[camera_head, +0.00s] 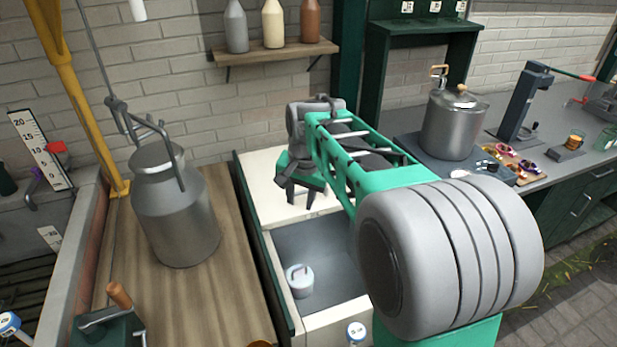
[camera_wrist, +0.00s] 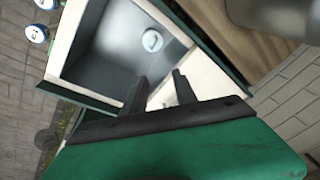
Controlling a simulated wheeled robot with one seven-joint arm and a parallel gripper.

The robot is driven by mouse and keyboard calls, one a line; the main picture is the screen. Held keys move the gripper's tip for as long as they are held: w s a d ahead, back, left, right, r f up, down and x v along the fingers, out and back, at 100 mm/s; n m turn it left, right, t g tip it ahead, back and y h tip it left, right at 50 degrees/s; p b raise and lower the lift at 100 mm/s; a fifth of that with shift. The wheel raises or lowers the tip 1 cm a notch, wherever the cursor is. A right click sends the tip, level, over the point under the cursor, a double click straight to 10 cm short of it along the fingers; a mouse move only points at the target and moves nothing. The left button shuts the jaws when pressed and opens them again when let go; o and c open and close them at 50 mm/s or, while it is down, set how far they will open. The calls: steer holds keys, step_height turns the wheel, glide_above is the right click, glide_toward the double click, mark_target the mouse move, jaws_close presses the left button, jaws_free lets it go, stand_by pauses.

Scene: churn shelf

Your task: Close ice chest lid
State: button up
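The ice chest (camera_head: 335,329) is a cream and dark green box in the middle of the head view, with its grey interior showing. A white round lidded item (camera_head: 299,281) with a handle sits inside; it also shows in the wrist view (camera_wrist: 152,40). A cream panel (camera_head: 268,172), which looks like the lid, covers the far part of the top. My gripper (camera_head: 300,203) is above this panel with its fingers pointing down. In the wrist view, my gripper (camera_wrist: 160,82) has two dark fingers apart with nothing between them. I cannot tell whether the fingertips touch the panel.
A metal milk churn (camera_head: 177,210) stands on the wooden bench (camera_head: 226,290) to the left. A shelf with bottles (camera_head: 272,53) is on the wall behind. A pot (camera_head: 452,125) and small items stand on the right counter. My arm hides the chest's right side.

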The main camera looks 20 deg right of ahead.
steer(key=w+d+f+m+p, duration=0.2)
steer(key=w+d+m, duration=0.3)
steer(key=w, duration=0.6)
steer(key=w+d+f+m+p, duration=0.1)
steer(key=w+d+f, duration=0.1)
steer(key=f, duration=0.2)
steer(key=w+d+f+m+p, duration=0.1)
steer(key=w+d+f+m, duration=0.1)
steer(key=w+f, duration=0.1)
steer(key=w+d+f+m+p, duration=0.1)
steer(key=w+d+f+m, duration=0.1)
steer(key=w+f, duration=0.1)
steer(key=shift+f+g, duration=0.3)
steer(key=shift+f, duration=0.6)
steer(key=shift+w+f, duration=0.1)
steer(key=shift+f, duration=0.3)
steer(key=shift+a, duration=0.1)
jaws_close()
